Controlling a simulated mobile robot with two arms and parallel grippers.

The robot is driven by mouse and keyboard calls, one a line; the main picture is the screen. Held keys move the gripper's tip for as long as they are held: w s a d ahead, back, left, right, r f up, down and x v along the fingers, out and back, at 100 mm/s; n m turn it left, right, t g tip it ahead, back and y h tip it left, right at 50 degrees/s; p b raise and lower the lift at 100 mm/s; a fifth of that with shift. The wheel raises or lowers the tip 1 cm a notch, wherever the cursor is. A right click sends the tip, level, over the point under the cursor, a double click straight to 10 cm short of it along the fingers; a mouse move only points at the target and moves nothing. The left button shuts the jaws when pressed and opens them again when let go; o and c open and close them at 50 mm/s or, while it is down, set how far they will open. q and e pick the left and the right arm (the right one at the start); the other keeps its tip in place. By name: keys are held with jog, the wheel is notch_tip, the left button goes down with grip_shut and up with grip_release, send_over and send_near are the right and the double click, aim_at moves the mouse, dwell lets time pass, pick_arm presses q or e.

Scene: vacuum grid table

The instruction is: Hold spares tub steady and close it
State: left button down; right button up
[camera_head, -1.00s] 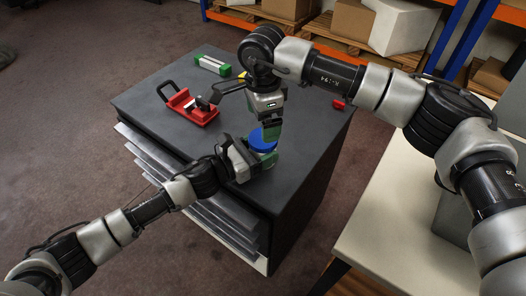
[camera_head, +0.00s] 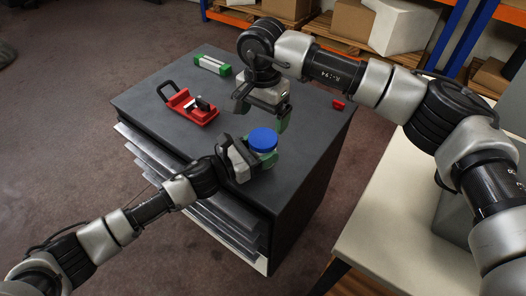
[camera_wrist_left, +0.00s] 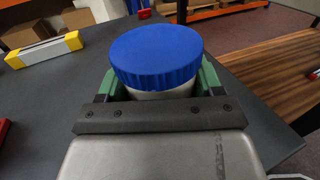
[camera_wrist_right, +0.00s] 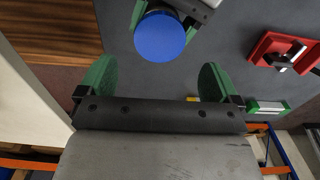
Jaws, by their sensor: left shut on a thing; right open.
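The spares tub has a blue ribbed lid (camera_head: 263,139) seated on top, and it stands near the front right corner of the dark table. In the left wrist view the lid (camera_wrist_left: 157,55) covers most of the tub, and a strip of pale tub body (camera_wrist_left: 160,94) shows below it. My left gripper (camera_head: 258,160) is shut around the tub body under the lid. My right gripper (camera_head: 266,116) is open and empty, above and behind the tub. In the right wrist view the lid (camera_wrist_right: 160,37) lies beyond the open fingers (camera_wrist_right: 156,80), apart from them.
A red clamp-like fixture (camera_head: 190,107) sits at the table's left. A green-ended grey block (camera_head: 212,65) lies at the back. A small red piece (camera_head: 338,104) is near the right edge. The dark tabletop (camera_head: 170,140) is bare between them.

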aim_at(263, 137)
notch_tip(263, 137, down, 7)
jog(key=shift+r, duration=0.1)
jog(key=shift+c, duration=0.2)
jog(key=c, duration=0.9)
jog(key=m, duration=0.5)
jog(key=o, duration=1)
jog(key=shift+r, duration=2.3)
jog(key=shift+c, duration=0.3)
